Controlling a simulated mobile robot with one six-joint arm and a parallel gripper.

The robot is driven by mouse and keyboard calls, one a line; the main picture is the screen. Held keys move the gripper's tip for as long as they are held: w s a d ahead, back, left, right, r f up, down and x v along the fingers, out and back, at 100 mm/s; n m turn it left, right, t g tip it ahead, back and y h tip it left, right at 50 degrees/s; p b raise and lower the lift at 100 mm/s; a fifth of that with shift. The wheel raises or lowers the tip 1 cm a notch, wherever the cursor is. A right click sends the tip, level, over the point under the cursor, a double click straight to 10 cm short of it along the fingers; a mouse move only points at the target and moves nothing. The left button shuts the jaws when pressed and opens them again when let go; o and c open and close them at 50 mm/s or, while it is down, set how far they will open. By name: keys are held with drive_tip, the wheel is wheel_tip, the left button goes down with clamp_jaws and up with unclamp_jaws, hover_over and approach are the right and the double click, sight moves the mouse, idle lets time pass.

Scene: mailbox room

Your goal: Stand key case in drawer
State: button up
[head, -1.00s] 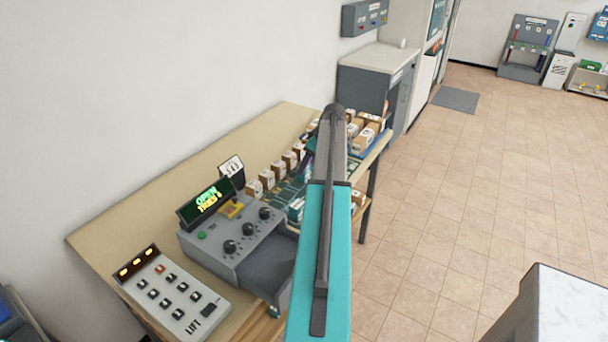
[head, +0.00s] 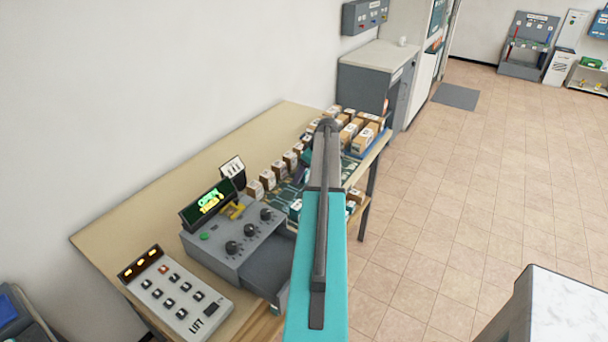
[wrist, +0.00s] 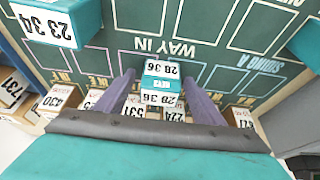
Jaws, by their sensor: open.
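A small teal case (wrist: 160,84) with white labels reading "28 36" is on the dark green marked mat (wrist: 120,45) in the wrist view. My gripper (wrist: 158,74) is open, with its two fingers on either side of this case. I cannot tell whether the fingers touch it. In the head view my arm hides the gripper and this case. The grey drawer (head: 270,278) stands pulled out from the front of the grey control box (head: 228,245); its inside is mostly visible, and my arm covers its right side.
Another teal case (wrist: 62,22) marked "23 34" is at the upper left of the wrist view, and a teal block (wrist: 302,42) is at the right. Several cardboard boxes (head: 268,180) line the mat. A keypad (head: 180,300) labelled LIFT is in front.

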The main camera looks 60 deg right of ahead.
idle(0.3)
drive_tip(key=c, duration=1.3)
drive_tip(key=shift+r, duration=0.15)
drive_tip(key=shift+r+b, duration=0.9)
drive_tip(key=shift+r, duration=0.4)
drive_tip(key=shift+s+a+r, duration=0.15)
drive_tip(key=shift+s+r, duration=0.05)
drive_tip(key=shift+r, duration=0.15)
drive_tip(key=s+a+b, duration=0.1)
drive_tip(key=s+a, duration=0.1)
drive_tip(key=s, duration=0.1)
drive_tip(key=s+a+b, duration=0.2)
drive_tip(key=s+a, duration=0.1)
drive_tip(key=s, duration=0.1)
drive_tip(key=s+a+r+b, duration=0.1)
drive_tip(key=s+a, duration=0.2)
drive_tip(key=shift+s+a, duration=0.2)
drive_tip(key=shift+s, duration=0.2)
drive_tip(key=shift+s+a+r+b, duration=0.25)
drive_tip(key=shift+s+a+b, duration=0.25)
drive_tip(key=shift+s, duration=0.25)
